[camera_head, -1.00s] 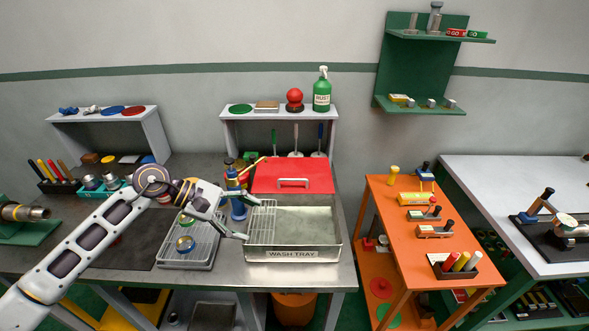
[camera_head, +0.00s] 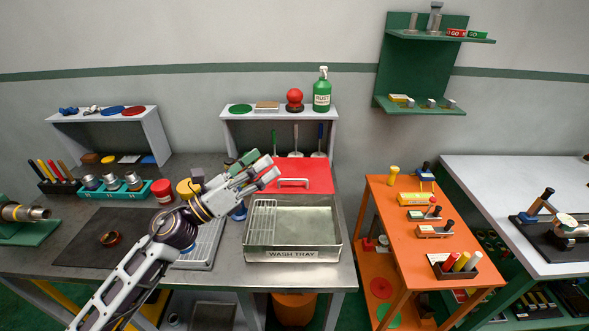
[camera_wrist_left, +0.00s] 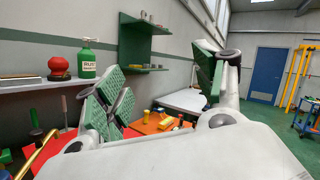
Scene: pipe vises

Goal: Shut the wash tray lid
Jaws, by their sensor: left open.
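The wash tray (camera_head: 293,254) is a metal basin with its name on the front wall, and its inside is exposed. Its red lid (camera_head: 318,176) stands open at the tray's back, with a pale handle (camera_head: 294,183) near its lower edge. My left gripper (camera_head: 268,170) is open and empty, in front of the lid's left part and left of the handle; its fingers hide part of the lid. Whether it touches the lid cannot be told. In the left wrist view its green-padded fingers (camera_wrist_left: 165,88) are spread wide apart. My right gripper is not in view.
A wire rack (camera_head: 262,222) sits in the tray's left part. A draining tray (camera_head: 205,252) lies to the left, partly behind my arm. A grey shelf (camera_head: 280,116) with a green bottle (camera_head: 321,92) stands behind the lid. An orange table (camera_head: 405,235) stands to the right, past a gap.

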